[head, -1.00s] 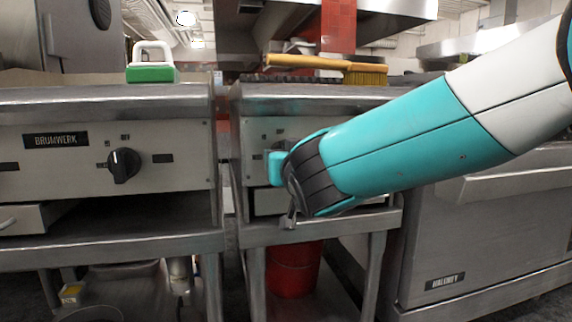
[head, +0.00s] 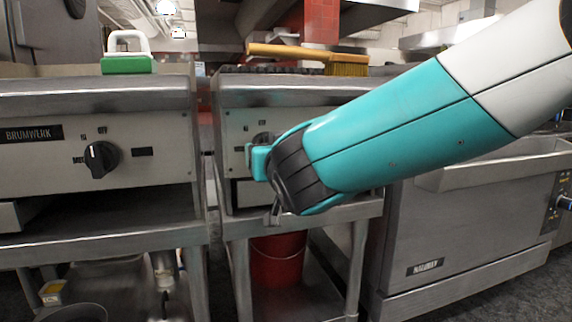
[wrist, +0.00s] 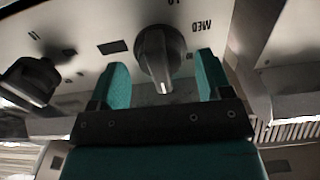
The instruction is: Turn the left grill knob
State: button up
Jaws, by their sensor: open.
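The left grill knob (wrist: 158,58) is dark grey with a pointer ridge, on the pale front panel of the middle grill. In the wrist view, which is upside down, it sits between the two teal fingers of my gripper (wrist: 162,75). The fingers are open, one on each side, with visible gaps to the knob. In the head view my gripper (head: 256,160) is in front of the panel, and only a dark part of the knob (head: 263,138) shows above it. A second knob (wrist: 30,82) is at the left of the wrist view; my arm hides it in the head view.
A separate BRUMWERK unit with its own black knob (head: 102,159) stands at the left. A wooden-handled brush (head: 300,54) lies on top of the grill. A red bucket (head: 278,258) stands below it. A steel unit (head: 450,225) stands at the right.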

jog(key=v, duration=1.5)
jog(key=shift+s+p, duration=0.2)
jog(key=shift+p, duration=0.15)
jog(key=shift+d, duration=0.1)
jog(key=s+d+f+m+g+h+p, duration=0.1)
jog(key=d+f+g+h+p, duration=0.15)
jog(key=d+g, duration=0.2)
jog(key=s+d+f+m+g+h+p, duration=0.1)
jog(key=d+f+g+p, duration=0.1)
jog(key=d+g+p, duration=0.3)
jog(key=s+d+r+n+g+y+p, duration=0.1)
jog(key=s+r+n+g+p, duration=0.2)
jog(key=s, duration=0.5)
jog(key=s+d+n+g+y+p, duration=0.1)
jog(key=s+d+n+g+y, duration=0.15)
jog(key=s+g, duration=0.35)
notch_tip(320, 180, up, 38)
jog(key=s+t+p, duration=0.1)
jog(key=s+p, duration=0.1)
jog(key=p, duration=3.6)
jog(key=shift+a+h, duration=0.4)
